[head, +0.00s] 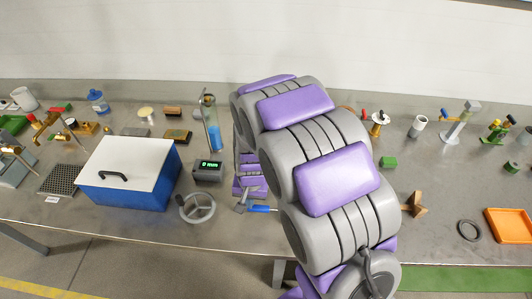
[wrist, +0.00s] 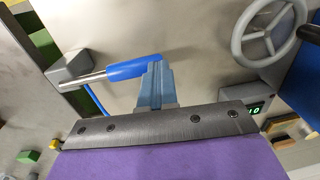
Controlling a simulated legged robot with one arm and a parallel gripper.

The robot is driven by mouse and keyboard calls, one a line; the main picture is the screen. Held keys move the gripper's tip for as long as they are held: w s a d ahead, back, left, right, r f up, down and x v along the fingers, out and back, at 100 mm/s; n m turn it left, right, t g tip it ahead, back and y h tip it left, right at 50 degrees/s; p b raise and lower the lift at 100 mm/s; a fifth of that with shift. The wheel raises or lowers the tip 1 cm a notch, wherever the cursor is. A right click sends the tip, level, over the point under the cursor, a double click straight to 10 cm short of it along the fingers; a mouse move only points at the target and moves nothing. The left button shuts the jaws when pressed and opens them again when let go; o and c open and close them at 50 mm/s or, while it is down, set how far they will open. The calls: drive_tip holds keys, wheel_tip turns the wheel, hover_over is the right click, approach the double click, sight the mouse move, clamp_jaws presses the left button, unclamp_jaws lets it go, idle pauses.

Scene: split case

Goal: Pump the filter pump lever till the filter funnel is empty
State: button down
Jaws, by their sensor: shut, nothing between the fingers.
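The pump lever (wrist: 132,70) shows in the wrist view as a blue grip on a metal rod. The rod runs left to a grey block (wrist: 72,66). In the head view its blue grip (head: 260,209) lies low beside my arm. My gripper (wrist: 155,76) is shut and empty, with its blue-grey fingers at the right end of the blue grip. I cannot tell whether they touch it. A clear upright vessel with blue in it (head: 211,126) stands left of my arm and may be the filter funnel. My arm hides the bench behind it.
A grey handwheel (head: 197,207) and a box with a green display (head: 208,171) stand just left of the lever. A blue case with a white lid (head: 130,175) is farther left. Several small items line the bench's back. An orange tray (head: 509,225) lies far right.

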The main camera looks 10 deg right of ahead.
drive_tip(key=shift+d+r+p, duration=0.15)
drive_tip(key=shift+r+p, duration=0.4)
drive_tip(key=shift+r, duration=0.7)
drive_tip(key=shift+d+r+p, duration=0.1)
drive_tip(key=shift+r+p, duration=0.4)
drive_tip(key=shift+r, duration=0.75)
wheel_tip(320, 180, up, 7)
drive_tip(key=p, duration=0.3)
drive_tip(key=shift+s+d, duration=0.15)
drive_tip(key=shift+d, duration=0.05)
drive_tip(key=s+d+r+n+b, duration=0.1)
drive_tip(key=s+d+r, duration=0.2)
drive_tip(key=s, duration=0.5)
drive_tip(key=s+d+r+n+g+b, duration=0.1)
drive_tip(key=s+d+r, duration=0.2)
drive_tip(key=s, duration=0.6)
drive_tip(key=s+d+r+n+g+h+b, duration=0.1)
drive_tip(key=s+d+r, duration=0.2)
drive_tip(key=s, duration=0.6)
drive_tip(key=shift+s+d+r+b, duration=0.2)
drive_tip(key=shift+d+b, duration=0.15)
drive_tip(key=shift+b, duration=0.05)
idle(1.7)
